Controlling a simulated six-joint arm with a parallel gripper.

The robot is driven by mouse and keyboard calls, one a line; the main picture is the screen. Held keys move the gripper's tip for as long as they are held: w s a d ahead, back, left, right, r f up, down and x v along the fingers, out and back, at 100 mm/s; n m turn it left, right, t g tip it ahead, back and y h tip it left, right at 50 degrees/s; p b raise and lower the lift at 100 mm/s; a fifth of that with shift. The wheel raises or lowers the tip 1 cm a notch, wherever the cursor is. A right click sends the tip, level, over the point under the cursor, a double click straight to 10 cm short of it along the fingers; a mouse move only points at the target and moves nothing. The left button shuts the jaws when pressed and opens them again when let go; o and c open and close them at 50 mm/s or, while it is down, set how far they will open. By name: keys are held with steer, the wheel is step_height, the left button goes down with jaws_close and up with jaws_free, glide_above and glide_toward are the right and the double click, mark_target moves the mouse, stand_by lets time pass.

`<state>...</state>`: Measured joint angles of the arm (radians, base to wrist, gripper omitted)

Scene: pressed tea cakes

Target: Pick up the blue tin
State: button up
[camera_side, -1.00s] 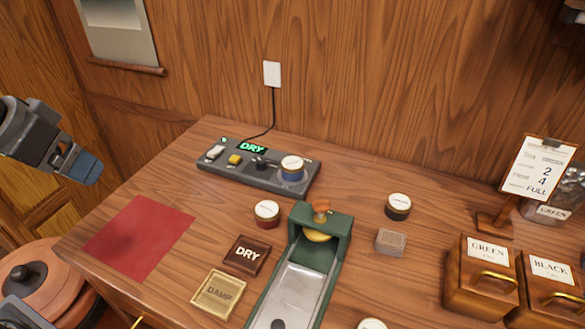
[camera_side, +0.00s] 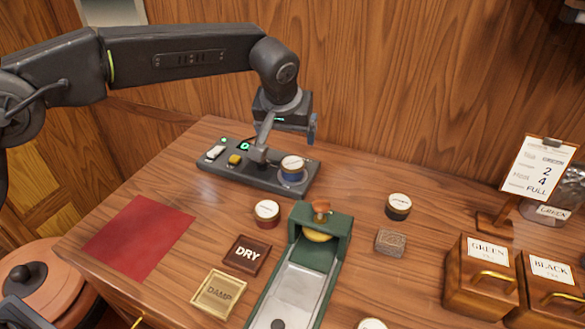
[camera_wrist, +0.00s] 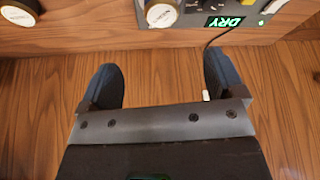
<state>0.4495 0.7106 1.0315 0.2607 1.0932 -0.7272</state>
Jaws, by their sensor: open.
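The blue tin (camera_side: 291,173) has a pale labelled lid and a blue side. It stands upright on the right part of the grey control panel (camera_side: 222,170) at the back of the table. In the wrist view a tin (camera_wrist: 161,13) on the panel is cut by the top edge. My gripper (camera_side: 285,143) is above the panel, close to the tin and higher than it. In the wrist view its two fingers are spread with nothing between them (camera_wrist: 163,78). The gripper and tin appear apart.
A red tin (camera_side: 267,213) and a dark tin (camera_side: 399,206) stand on the table. A green press (camera_side: 332,226), a DRY plaque (camera_side: 247,254) and a DAMP plaque (camera_side: 219,293) are nearer. A red mat (camera_side: 139,237) lies left. The wooden wall is close behind.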

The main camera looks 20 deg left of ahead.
mark_target(293, 162)
steer(key=x, duration=0.8)
steer(key=shift+w+f, duration=0.1)
steer(key=shift+f, duration=0.25)
steer(key=shift+x, duration=2.75)
steer(key=shift+w+a+r, duration=0.1)
steer(key=shift+w+a, duration=0.05)
steer(key=shift+a, duration=0.05)
steer(key=shift+c, duration=0.4)
steer(key=c, duration=1)
